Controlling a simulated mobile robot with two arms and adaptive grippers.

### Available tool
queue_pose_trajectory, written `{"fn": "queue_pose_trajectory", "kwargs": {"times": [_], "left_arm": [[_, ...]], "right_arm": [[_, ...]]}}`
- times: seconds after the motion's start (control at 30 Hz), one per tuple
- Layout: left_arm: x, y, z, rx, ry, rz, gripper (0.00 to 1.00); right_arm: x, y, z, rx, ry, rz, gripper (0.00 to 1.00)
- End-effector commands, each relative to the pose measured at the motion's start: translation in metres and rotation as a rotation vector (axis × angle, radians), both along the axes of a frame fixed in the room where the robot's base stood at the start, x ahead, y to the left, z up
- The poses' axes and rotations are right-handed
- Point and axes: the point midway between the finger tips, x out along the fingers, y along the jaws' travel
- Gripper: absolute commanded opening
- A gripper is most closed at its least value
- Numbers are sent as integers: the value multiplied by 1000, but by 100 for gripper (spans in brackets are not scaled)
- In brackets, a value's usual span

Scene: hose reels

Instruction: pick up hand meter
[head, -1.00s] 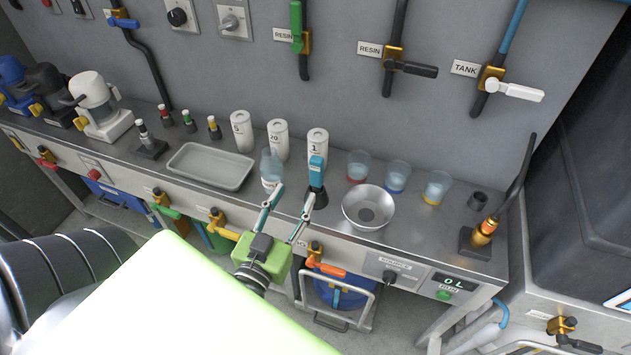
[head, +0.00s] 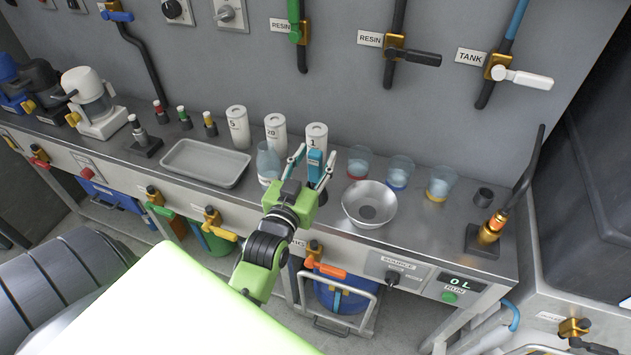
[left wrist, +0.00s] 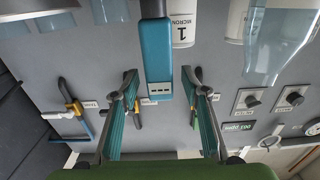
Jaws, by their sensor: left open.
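The hand meter (head: 315,166), teal with a dark lower part, stands upright on the steel bench in front of the white canister marked 1. In the left wrist view the meter (left wrist: 157,60) comes down from the top edge, upside down, with its end lying between the finger lines. My left gripper (head: 314,156), green with teal fingers, is open, with one finger to each side of the meter. In the left wrist view the gripper (left wrist: 158,76) shows a gap on both sides of the meter. The meter's lower part is partly hidden by the gripper. My right gripper is not in view.
A clear bottle (head: 268,162) stands close left of the left gripper. A metal bowl (head: 369,205) is close on the right, with several clear cups behind it. A grey tray (head: 205,163) lies further left. White canisters (head: 275,133) stand behind.

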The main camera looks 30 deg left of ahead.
Motion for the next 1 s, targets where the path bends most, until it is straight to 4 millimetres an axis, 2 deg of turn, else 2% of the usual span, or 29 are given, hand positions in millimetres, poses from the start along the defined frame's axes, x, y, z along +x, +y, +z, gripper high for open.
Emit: {"fn": "queue_pose_trajectory", "kwargs": {"times": [0.27, 0.4, 0.43, 0.77, 0.87, 1.0], "left_arm": [[3, 1, 0, 0, 1, 0, 42], [3, 1, 0, 0, 1, 0, 5], [3, 1, 0, 0, 1, 0, 0], [3, 1, 3, 0, -1, 0, 0], [3, 1, 14, 1, -3, 0, 0], [3, 1, 43, 2, -7, 0, 0]], "right_arm": [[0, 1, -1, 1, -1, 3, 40], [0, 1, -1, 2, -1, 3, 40], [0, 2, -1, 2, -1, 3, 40], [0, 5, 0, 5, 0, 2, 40], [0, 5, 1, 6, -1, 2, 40], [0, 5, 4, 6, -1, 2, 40]]}}
